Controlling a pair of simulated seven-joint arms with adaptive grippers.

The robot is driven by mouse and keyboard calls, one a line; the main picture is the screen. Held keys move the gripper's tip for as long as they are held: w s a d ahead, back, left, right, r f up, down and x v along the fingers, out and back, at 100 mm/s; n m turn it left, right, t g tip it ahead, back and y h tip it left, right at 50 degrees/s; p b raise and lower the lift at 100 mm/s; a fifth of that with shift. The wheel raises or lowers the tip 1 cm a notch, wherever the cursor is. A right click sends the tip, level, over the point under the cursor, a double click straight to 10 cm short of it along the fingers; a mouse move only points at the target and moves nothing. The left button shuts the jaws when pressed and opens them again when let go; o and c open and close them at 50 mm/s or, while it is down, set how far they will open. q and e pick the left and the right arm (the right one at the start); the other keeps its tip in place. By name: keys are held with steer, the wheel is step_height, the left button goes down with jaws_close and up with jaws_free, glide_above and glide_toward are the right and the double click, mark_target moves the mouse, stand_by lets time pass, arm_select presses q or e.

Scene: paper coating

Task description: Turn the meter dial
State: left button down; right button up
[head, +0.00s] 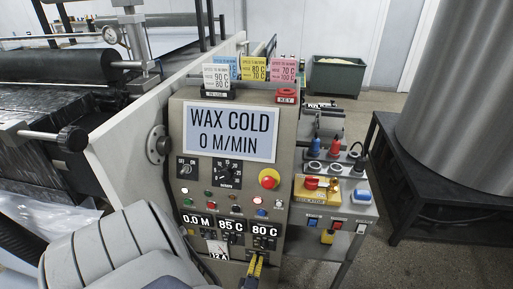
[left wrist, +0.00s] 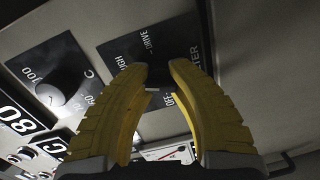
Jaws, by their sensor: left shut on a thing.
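The meter dial (left wrist: 158,76) is a small dark knob on a black plate in the left wrist view. The plate carries partly readable words, among them "DRIVE", "OFF" and an ending "TER". The yellow fingers of my left gripper (left wrist: 160,70) are shut on the knob, one on each side, and cover part of it. In the head view my left gripper (head: 257,266) reaches the lower part of the grey control panel (head: 180,125), below the "80 C" readout (head: 265,231). The dial itself is hidden there. My right gripper is not in view.
Another round knob (left wrist: 62,88) with a temperature scale sits beside the dial plate. A needle meter (head: 217,248) is left of my gripper. The panel's screen (head: 231,132) reads "WAX COLD 0 M/MIN". A red stop button (head: 268,178) and a side shelf (head: 352,208) are near.

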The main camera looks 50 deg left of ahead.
arm_select(q)
steer(key=shift+s+a+r+m, duration=0.1)
steer(key=shift+s+a+m, duration=0.05)
steer(key=shift+a+m, duration=0.3)
stand_by(0.4)
steer(key=c, duration=1.3)
jaws_free()
steer(key=shift+d, duration=0.15)
steer(key=shift+c, duration=0.2)
steer(key=o, duration=0.3)
steer(key=shift+d, duration=0.2)
steer(key=v, duration=1.2)
